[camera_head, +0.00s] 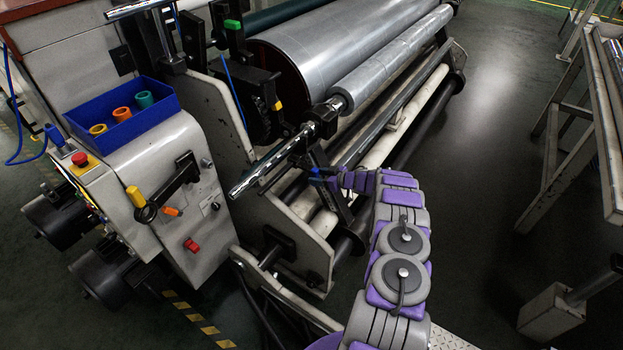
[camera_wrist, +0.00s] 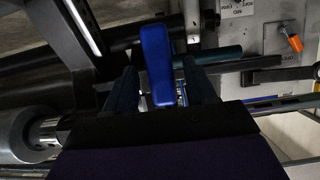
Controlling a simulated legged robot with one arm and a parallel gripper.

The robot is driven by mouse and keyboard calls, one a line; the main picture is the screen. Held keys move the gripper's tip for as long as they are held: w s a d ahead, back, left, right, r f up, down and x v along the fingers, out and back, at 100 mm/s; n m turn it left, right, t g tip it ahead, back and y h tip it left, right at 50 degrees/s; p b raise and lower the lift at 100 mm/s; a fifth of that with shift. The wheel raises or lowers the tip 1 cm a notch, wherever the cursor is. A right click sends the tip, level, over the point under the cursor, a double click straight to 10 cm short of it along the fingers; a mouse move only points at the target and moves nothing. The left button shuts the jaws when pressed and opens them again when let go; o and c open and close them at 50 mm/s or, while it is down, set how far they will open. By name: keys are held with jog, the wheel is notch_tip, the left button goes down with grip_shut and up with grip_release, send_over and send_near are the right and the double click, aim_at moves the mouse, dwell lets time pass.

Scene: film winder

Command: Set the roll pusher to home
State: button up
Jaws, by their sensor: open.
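A blue handle (camera_wrist: 158,62) stands in the middle of the wrist view. It seems to belong to the roll pusher, though I cannot tell for sure. In the head view, a blue part (camera_head: 322,171) shows at the end of my purple and grey arm. My gripper (camera_wrist: 160,75) is open, with one dark finger on each side of the blue handle. A small gap shows beside the handle, and I cannot tell whether either finger touches it. In the head view my gripper (camera_head: 330,180) is small and dark, and its fingers are hard to make out.
A large silver roll (camera_head: 330,45) and a thinner roller (camera_head: 395,55) lie behind my gripper. A chrome shaft (camera_head: 265,165) sticks out to its left. The control cabinet (camera_head: 175,235) carries a blue tray (camera_head: 120,110) and an orange-tipped lever (camera_wrist: 290,38).

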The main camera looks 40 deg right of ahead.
aim_at(311, 175)
jog(key=shift+b+x, duration=0.4)
jog(key=shift+x, duration=1.6)
grip_shut()
